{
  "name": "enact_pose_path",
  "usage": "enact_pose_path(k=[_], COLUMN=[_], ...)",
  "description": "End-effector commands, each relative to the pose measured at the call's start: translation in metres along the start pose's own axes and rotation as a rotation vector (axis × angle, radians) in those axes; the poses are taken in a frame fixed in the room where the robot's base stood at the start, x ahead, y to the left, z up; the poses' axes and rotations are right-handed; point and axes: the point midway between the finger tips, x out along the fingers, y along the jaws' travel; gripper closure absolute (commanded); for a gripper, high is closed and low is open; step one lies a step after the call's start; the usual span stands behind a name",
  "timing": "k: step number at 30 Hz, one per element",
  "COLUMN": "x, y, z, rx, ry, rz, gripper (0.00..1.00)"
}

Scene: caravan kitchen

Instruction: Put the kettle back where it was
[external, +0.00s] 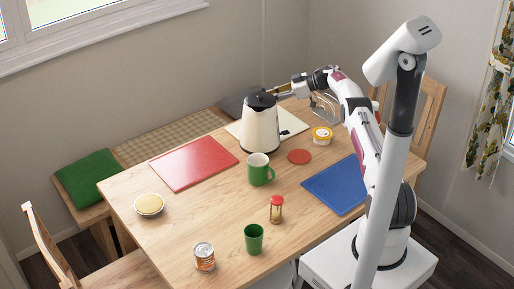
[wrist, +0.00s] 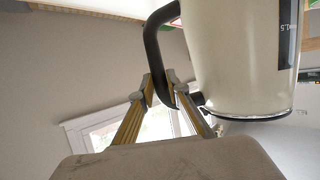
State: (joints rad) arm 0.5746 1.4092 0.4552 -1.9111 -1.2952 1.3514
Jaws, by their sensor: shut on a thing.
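The cream kettle (external: 261,130) with a black lid stands upright in the external view, at or just above the table near the white mat (external: 292,122). I cannot tell whether its bottom touches anything. My gripper (external: 282,92) reaches it from the upper right and is shut on its handle. In the wrist view the kettle (wrist: 240,60) fills the upper right, with its black handle (wrist: 153,45) curving down between the fingertips of my gripper (wrist: 164,92).
A red mat (external: 193,162) lies left of the kettle and a blue mat (external: 335,186) to the right. A green mug (external: 259,172) stands close in front. A red round coaster (external: 299,157), a yellow-white tub (external: 322,135) and a wire rack (external: 325,106) are at the right.

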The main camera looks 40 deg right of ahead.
Motion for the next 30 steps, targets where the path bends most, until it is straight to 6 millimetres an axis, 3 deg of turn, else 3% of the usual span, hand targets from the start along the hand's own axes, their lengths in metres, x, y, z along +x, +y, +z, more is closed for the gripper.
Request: enact_pose_path(k=[1, 14, 23, 30], x=[0.003, 0.035, 0.066, 0.092], y=[-0.001, -0.028, -0.063, -0.102], z=[-0.011, -0.063, -0.101, -0.128], rx=[-0.006, -0.034, -0.061, -0.086], ry=[0.007, 0.008, 0.007, 0.007], rz=[-0.005, -0.070, -0.131, -0.193], gripper=[1.00, 1.00, 1.00, 1.00])
